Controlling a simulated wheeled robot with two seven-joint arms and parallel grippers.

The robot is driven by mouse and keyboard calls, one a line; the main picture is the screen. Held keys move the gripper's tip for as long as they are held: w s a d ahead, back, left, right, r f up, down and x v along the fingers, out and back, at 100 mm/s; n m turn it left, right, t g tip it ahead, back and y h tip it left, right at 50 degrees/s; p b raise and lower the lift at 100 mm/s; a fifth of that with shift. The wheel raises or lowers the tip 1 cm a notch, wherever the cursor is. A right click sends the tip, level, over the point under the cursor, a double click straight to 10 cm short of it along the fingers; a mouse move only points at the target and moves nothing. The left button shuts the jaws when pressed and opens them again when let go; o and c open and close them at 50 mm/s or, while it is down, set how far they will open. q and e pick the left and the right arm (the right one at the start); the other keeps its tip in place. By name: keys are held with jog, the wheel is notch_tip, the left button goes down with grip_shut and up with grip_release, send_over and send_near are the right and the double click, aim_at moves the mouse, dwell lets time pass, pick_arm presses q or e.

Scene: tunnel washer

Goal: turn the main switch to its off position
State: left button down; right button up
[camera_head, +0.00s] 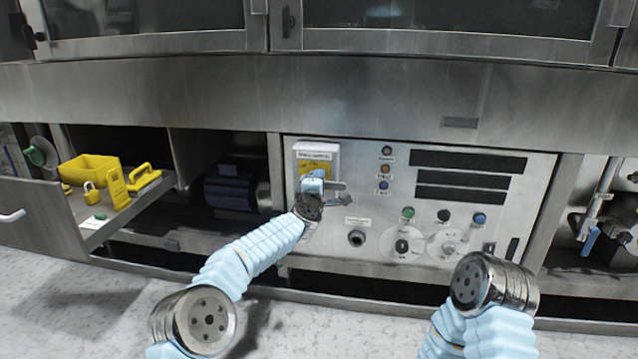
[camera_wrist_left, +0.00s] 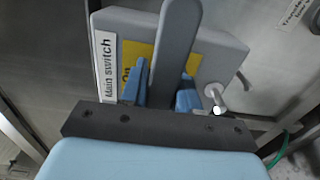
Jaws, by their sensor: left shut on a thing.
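The main switch is a pale grey box with a yellow plate (camera_head: 316,167) at the upper left of the control panel. In the left wrist view, its label (camera_wrist_left: 107,65) reads "Main switch", and "On" shows on the yellow plate (camera_wrist_left: 130,58). A long grey handle (camera_wrist_left: 173,50) crosses the plate. My left gripper (camera_wrist_left: 165,93) is shut on this handle, with one blue finger on each side. In the head view, my left gripper (camera_head: 315,183) is at the lower part of the box and hides most of the handle. My right arm shows, but its gripper does not.
The control panel (camera_head: 320,262) has buttons, lamps and dark displays to the right of the switch. An open drawer (camera_head: 47,215) at left holds a yellow box (camera_head: 88,168) and a yellow padlock (camera_head: 92,193). A valve with a blue lever (camera_head: 590,240) is at far right.

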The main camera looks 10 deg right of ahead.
pick_arm(q)
jog(key=c, duration=0.9)
grip_release()
jog(key=shift+s, duration=0.1)
jog(key=shift+s+a+f+b, duration=0.1)
jog(key=shift+s+a+b, duration=0.05)
jog(key=shift+s+b, duration=0.15)
jog(key=b+v, duration=0.2)
jog(key=v, duration=1.1)
